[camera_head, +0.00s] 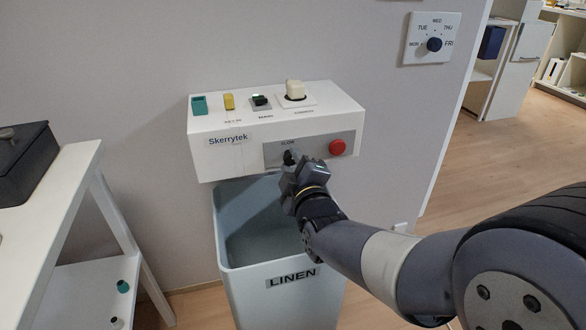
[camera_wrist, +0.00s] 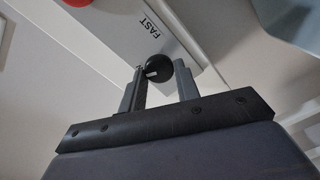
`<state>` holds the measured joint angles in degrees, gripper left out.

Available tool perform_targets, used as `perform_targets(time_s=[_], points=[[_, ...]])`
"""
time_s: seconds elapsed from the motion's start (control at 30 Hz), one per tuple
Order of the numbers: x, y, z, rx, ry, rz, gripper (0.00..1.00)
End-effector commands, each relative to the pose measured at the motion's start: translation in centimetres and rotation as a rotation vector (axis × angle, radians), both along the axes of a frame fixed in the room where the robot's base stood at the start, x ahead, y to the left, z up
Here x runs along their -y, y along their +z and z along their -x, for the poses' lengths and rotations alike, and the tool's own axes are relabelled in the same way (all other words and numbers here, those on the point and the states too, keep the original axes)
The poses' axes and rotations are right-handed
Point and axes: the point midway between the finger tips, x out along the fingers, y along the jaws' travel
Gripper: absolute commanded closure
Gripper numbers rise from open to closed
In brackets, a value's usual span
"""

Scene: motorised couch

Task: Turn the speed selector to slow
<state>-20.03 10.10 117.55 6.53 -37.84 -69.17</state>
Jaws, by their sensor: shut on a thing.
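The speed selector is a round black knob (camera_wrist: 158,67) on the grey front panel (camera_head: 348,136) of the white control box marked Skerrytek (camera_head: 212,158). A label reading SLOW shows above it in the head view. A label reading FAST shows close to the knob in the wrist view. My gripper (camera_wrist: 160,80) has its two fingers on either side of the knob and is shut on it. A small white mark on the knob faces the left finger in the wrist view. In the head view my gripper (camera_head: 291,166) hides most of the knob.
A red button (camera_head: 337,147) is right of the selector. A LINEN bin (camera_head: 229,285) stands below. A day dial (camera_head: 434,44) is on the wall.

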Motion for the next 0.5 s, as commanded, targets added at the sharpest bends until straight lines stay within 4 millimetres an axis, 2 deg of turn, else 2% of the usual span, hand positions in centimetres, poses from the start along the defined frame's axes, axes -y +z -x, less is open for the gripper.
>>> perform_targets(time_s=[0.2,0.5], points=[[-0.07,-0.09,-0.01,0.054,0.001,0.182,0.92],[-0.08,-0.12,-0.01,0.106,0.0,0.363,0.92]])
